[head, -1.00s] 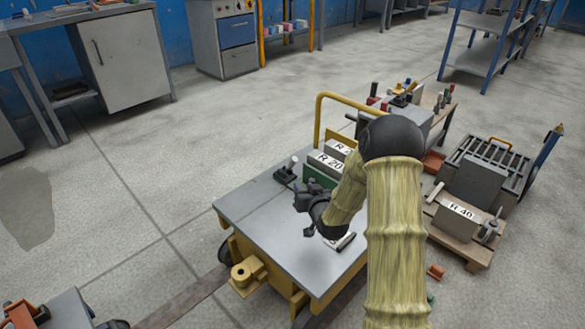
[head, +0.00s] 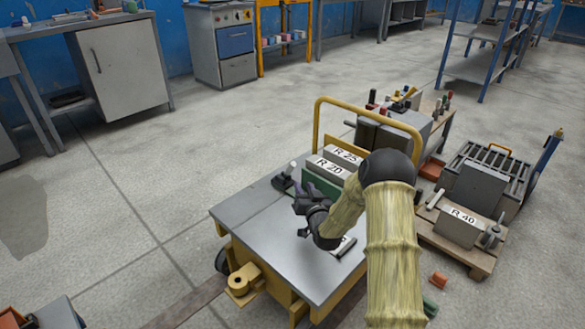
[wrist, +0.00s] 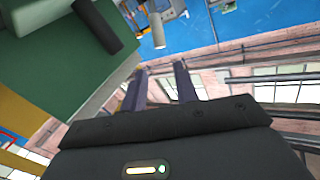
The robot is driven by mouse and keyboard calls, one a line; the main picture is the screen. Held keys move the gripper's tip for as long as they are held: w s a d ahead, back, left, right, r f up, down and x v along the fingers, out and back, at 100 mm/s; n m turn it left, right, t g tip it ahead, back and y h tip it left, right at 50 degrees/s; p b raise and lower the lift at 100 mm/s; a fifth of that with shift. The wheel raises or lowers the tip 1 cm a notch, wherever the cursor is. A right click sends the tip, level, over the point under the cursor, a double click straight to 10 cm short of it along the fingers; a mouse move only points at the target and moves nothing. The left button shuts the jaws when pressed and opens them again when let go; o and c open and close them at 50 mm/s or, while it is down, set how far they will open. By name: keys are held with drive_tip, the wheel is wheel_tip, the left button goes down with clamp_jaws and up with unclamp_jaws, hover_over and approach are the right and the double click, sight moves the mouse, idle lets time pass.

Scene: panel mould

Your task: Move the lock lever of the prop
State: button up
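A small dark fitting (head: 283,182) with a short upright lever (head: 292,168) stands at the cart's back edge, left of the R 20 block. It looks like the prop's lock lever, but I cannot be sure. My gripper (head: 301,195) is just in front and to the right of it, over the cart top; contact cannot be told. In the wrist view my gripper's two purple-grey fingers (wrist: 160,88) stand apart with nothing between them. A pale cylinder (wrist: 157,30) shows beyond the fingertips. A dark cylinder (wrist: 97,25) lies against a green face (wrist: 65,75) at upper left.
The grey cart top (head: 260,228) is mostly clear at left. Labelled blocks R 20 (head: 328,168) and R 25 (head: 347,155) stand behind my gripper, beside a yellow rail (head: 368,111). A pallet with block R 40 (head: 460,226) is at right.

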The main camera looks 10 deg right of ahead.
sight(294, 167)
drive_tip(key=w+b, duration=0.1)
drive_tip(key=w, duration=0.3)
drive_tip(key=w+b, duration=0.2)
drive_tip(key=w, duration=0.2)
drive_tip(key=w+a+b, duration=0.1)
drive_tip(key=w+b, duration=0.1)
drive_tip(key=w, duration=0.2)
drive_tip(key=shift+a+f, duration=0.1)
drive_tip(key=shift+f, duration=0.05)
drive_tip(key=shift+w+a, duration=0.1)
drive_tip(key=shift+w, duration=0.75)
clamp_jaws()
